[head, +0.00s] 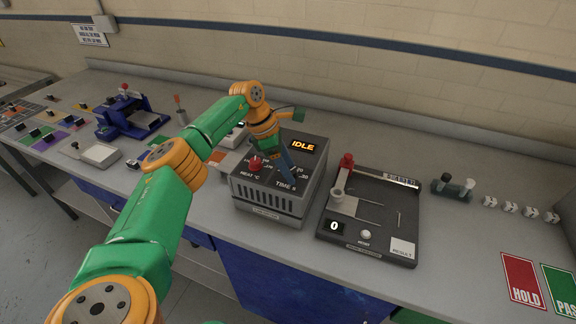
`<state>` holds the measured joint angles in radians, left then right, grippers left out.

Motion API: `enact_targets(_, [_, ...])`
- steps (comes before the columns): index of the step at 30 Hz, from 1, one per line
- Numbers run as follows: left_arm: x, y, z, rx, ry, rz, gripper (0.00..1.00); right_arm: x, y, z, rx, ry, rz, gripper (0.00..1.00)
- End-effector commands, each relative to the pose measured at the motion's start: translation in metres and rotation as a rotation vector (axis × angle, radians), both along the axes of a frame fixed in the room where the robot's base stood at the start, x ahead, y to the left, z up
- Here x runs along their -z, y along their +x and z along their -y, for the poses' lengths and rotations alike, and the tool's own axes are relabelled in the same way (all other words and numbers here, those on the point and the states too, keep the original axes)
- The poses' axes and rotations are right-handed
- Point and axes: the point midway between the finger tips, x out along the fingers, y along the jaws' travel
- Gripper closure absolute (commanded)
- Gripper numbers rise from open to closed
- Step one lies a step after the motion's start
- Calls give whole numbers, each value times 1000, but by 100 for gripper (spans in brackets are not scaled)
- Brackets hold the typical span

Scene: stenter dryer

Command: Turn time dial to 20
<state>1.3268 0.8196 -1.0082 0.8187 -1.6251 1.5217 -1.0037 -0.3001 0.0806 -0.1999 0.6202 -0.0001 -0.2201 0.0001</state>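The stenter dryer (268,210) is a grey box on the bench with a lit "IDLE" display. Its red heat dial (255,163) sits on the left of the top panel, above the label "HEAT °C". The label "TIME S" is at the right of the panel. My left gripper (291,178) points down over the time dial's place, its blue-grey finger reaching close to the panel. The time dial is hidden behind it, so its setting and any contact cannot be told. Whether the fingers are open or shut does not show. My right gripper is out of view.
Right of the dryer is a dark tray (372,215) with a red-topped post and a "0" counter. Further right are a red HOLD card (522,281) and a green PASS card (562,287). A blue press (128,115) stands at the left. The bench front is mostly clear.

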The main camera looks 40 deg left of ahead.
Motion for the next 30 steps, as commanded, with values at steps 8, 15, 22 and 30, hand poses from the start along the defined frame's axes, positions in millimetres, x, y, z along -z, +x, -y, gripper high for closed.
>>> enact_targets(8, [-1, 1, 0, -1, -1, 3, 26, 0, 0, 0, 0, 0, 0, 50])
enact_targets(15, [-31, -6, -11, -3, -1, 10, 26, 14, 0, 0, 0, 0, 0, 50])
enact_targets(22, [-64, -14, -21, -1, -1, 3, 26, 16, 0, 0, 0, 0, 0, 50])
enact_targets(30, [-66, -15, -22, 0, -1, 2, 26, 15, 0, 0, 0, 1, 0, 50])
